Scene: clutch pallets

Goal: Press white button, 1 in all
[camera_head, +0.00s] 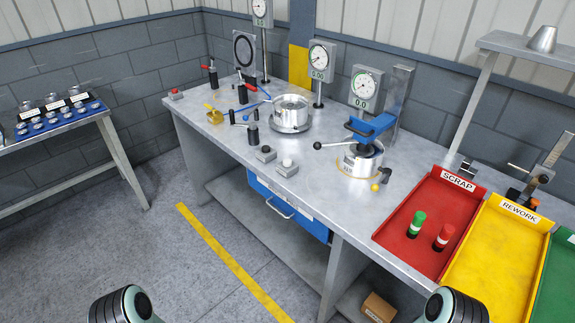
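The white button (288,162) is a small light knob on a grey box at the front edge of the steel workbench (330,190). It is left of the machined metal part with the blue clamp and right of a similar box with a dark button (265,151). Nothing covers the white button. Only rounded links of my two arms show at the bottom left and bottom right corners, well apart from the button. Neither of my grippers is in view.
A blue clamp (371,127), dial gauges (320,61) and a round metal housing (291,111) stand behind. A red scrap tray (400,215) and yellow rework tray (490,255) lie at right. A red button (175,93) is far left. Floor in front is clear.

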